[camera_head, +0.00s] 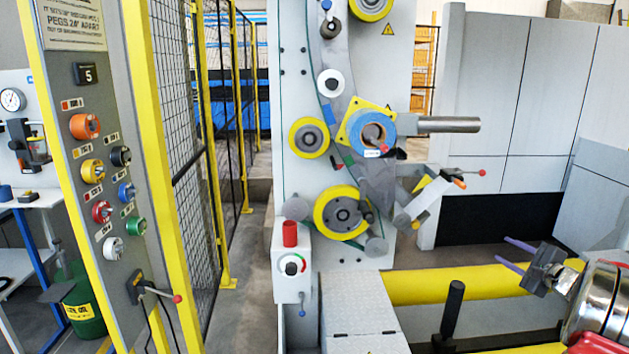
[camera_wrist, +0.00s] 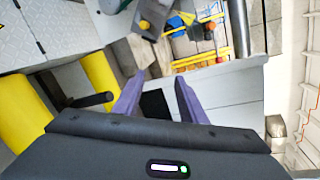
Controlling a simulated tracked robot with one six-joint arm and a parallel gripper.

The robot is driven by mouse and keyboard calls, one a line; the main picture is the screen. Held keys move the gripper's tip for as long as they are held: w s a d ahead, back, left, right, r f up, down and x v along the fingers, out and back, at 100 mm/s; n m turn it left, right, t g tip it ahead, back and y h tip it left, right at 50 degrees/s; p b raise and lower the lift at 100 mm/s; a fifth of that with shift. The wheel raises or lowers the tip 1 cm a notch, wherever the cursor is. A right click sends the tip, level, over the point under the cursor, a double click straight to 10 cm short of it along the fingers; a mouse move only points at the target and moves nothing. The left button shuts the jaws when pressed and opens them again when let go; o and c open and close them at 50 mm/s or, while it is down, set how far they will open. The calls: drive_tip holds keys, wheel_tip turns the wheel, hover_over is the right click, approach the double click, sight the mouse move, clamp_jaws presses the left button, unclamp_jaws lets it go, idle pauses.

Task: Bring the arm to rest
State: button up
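My gripper (camera_head: 513,256) shows at the right of the head view, in front of the grey panels and above the yellow roller. Its two purple fingers point left and are spread apart, with nothing between them. In the wrist view the same two fingers of my gripper (camera_wrist: 158,98) stand apart and empty. My gripper touches nothing that I can see. Part of my arm at the lower right is cut off by the frame edge.
The wrapping machine (camera_head: 290,130) holds a blue coil (camera_head: 358,133) beside a metal bar (camera_head: 448,125). A peg panel (camera_head: 70,200) and mesh fence (camera_head: 195,150) stand left. Grey panels (camera_head: 490,85) stand behind.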

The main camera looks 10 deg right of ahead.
drive_tip(key=s+a+f+n+g+y, duration=0.1)
drive_tip(key=s+a+n+g+y, duration=0.15)
drive_tip(key=a, duration=0.75)
drive_tip(key=s+a+f+n+g+y, duration=0.1)
drive_tip(key=s+a+f+n+g, duration=0.2)
drive_tip(key=a, duration=0.8)
drive_tip(key=s+a+n+g+y, duration=0.1)
drive_tip(key=a+n+g+y, duration=0.3)
drive_tip(key=a, duration=0.6)
drive_tip(key=s+a+r+n+h, duration=0.3)
drive_tip(key=s+a+n, duration=0.4)
drive_tip(key=s+a, duration=0.4)
drive_tip(key=s+a+r+n+h, duration=0.3)
drive_tip(key=s+a+n, duration=0.5)
drive_tip(key=a, duration=0.8)
drive_tip(key=s, duration=0.2)
drive_tip(key=shift+s+r+g, duration=0.25)
drive_tip(key=shift+s+g, duration=0.1)
